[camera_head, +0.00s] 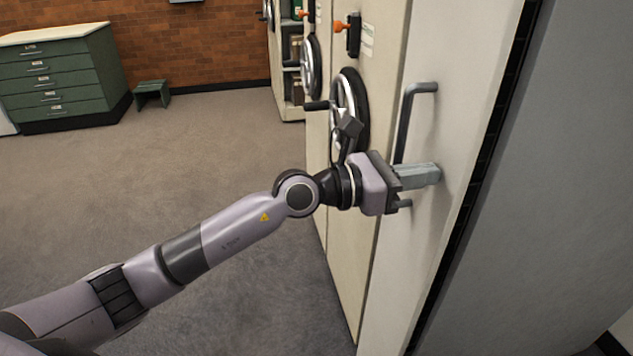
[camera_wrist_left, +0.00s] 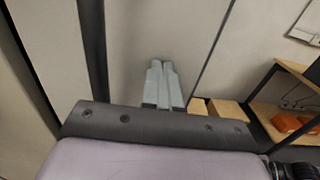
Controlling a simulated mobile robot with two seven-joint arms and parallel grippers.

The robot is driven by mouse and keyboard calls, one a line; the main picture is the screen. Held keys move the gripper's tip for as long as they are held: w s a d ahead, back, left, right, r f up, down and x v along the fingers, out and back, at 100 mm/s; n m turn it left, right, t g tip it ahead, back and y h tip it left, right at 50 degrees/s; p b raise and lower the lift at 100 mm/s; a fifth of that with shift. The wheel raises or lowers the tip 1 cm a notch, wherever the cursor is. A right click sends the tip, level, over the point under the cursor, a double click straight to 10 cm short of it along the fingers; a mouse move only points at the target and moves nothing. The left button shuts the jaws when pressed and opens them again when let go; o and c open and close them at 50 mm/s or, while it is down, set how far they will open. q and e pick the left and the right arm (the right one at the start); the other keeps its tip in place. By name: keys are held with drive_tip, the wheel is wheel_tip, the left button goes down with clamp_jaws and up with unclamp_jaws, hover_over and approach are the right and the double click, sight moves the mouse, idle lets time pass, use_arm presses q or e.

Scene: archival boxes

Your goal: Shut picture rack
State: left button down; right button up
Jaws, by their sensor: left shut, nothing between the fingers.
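The picture rack's pale front panel (camera_head: 455,90) stands upright at the right of the head view, with a dark vertical handle (camera_head: 404,120) on it. My left gripper (camera_head: 438,174) is shut and empty, its fingers pointing at the panel just right of the handle. The gripper body hides the handle's lower part. In the left wrist view the shut fingertips (camera_wrist_left: 160,64) are at or very near the panel (camera_wrist_left: 160,25); I cannot tell if they touch. The dark handle (camera_wrist_left: 94,50) runs beside them on the left, not between the fingers. My right gripper is not in view.
Cream shelving units with handwheels (camera_head: 350,105) stand just left of the panel. A green drawer cabinet (camera_head: 60,75) and small stool (camera_head: 152,94) are at the far left. Carpet (camera_head: 220,130) between is clear. The wrist view shows a wooden shelf (camera_wrist_left: 290,70) at right.

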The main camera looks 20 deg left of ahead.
use_arm(q)
drive_tip(key=shift+x, duration=0.95)
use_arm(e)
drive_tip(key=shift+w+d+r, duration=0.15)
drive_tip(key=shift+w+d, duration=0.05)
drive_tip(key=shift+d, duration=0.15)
use_arm(q)
drive_tip(key=shift+r, duration=0.2)
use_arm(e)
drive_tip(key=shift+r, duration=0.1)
